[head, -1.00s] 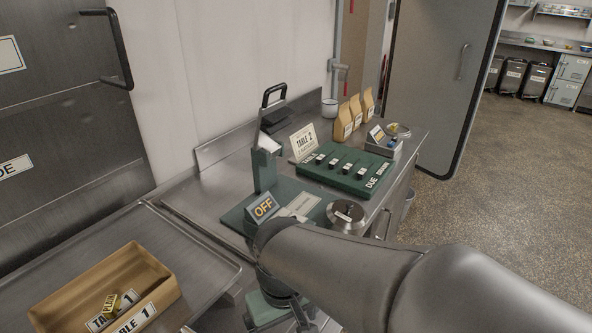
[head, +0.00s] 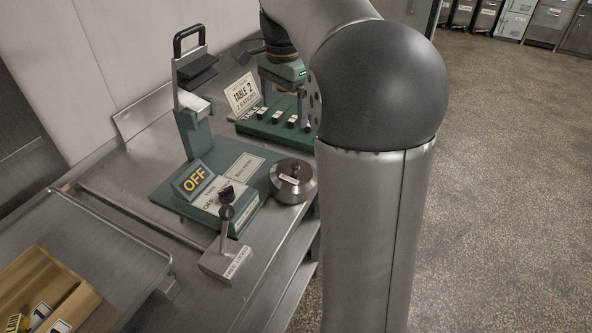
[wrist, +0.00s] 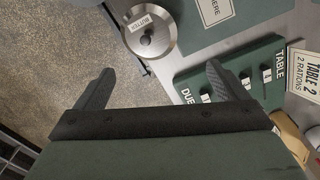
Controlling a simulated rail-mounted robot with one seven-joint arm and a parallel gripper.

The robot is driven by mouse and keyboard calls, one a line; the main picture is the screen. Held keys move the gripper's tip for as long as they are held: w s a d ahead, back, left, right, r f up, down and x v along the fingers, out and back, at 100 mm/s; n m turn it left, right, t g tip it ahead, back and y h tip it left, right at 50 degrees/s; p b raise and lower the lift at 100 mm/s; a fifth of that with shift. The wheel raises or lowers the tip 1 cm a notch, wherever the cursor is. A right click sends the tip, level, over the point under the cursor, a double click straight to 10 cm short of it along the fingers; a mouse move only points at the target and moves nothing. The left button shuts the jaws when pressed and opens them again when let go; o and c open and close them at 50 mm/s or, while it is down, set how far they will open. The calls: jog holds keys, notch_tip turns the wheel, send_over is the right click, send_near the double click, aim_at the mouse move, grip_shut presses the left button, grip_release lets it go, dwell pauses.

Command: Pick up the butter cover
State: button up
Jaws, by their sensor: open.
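The butter cover (head: 293,182) is a round metal lid with a knob on top, resting on the steel counter to the right of a green base. In the wrist view the butter cover (wrist: 151,36) is labelled BUTTER and lies at the top, beyond my fingertips and between their lines. My gripper (wrist: 162,78) is open and empty, with its two dark fingers spread apart.
A green stand with an OFF sign (head: 193,180) is left of the cover. A lever on a metal block (head: 226,262) stands in front. A green pegboard (head: 262,128) and TABLE 2 card (head: 242,95) are behind. A wooden tray (head: 62,285) lies at lower left.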

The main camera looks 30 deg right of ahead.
send_over(287, 166)
notch_tip(287, 166, down, 10)
jog(key=shift+a, duration=0.15)
jog(key=shift+d+f+p, duration=0.15)
jog(key=shift+f, duration=1.15)
jog(key=shift+d+f+p, duration=0.1)
jog(key=shift+f+p, duration=0.05)
jog(key=shift+f, duration=1.15)
jog(key=c, duration=1.1)
